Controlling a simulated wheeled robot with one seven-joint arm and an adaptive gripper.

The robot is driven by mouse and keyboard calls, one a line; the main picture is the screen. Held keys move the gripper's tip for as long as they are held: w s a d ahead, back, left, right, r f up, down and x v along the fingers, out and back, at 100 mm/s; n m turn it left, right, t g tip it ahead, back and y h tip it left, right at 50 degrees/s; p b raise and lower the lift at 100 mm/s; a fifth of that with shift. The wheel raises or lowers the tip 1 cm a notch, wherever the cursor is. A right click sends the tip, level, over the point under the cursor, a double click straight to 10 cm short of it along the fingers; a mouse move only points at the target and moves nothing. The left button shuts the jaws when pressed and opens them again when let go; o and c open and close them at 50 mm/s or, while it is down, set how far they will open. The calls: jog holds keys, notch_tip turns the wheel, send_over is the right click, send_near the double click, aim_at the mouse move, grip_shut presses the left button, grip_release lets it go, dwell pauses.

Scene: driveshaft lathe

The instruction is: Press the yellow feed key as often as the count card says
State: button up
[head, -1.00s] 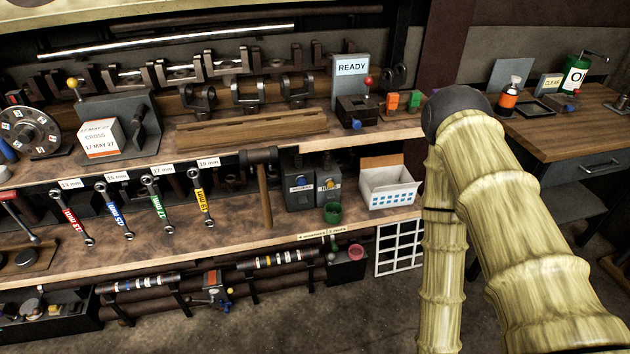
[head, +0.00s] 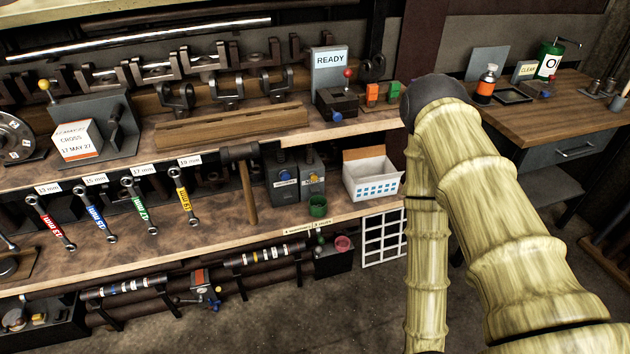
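I cannot make out a yellow feed key or a count card for certain in the head view. Two small grey boxes stand side by side on the lower shelf. The left box (head: 283,180) has a blue knob, and the right box (head: 312,182) carries a small pale label too small to read. My pale ribbed arm fills the right of the view, and my gripper is not in view.
The workbench (head: 370,127) holds a READY sign (head: 330,60), a red-knobbed lever unit and a CROSS date block (head: 77,140). A white basket (head: 370,177) sits on the lower shelf. A wooden side table (head: 545,128) stands right.

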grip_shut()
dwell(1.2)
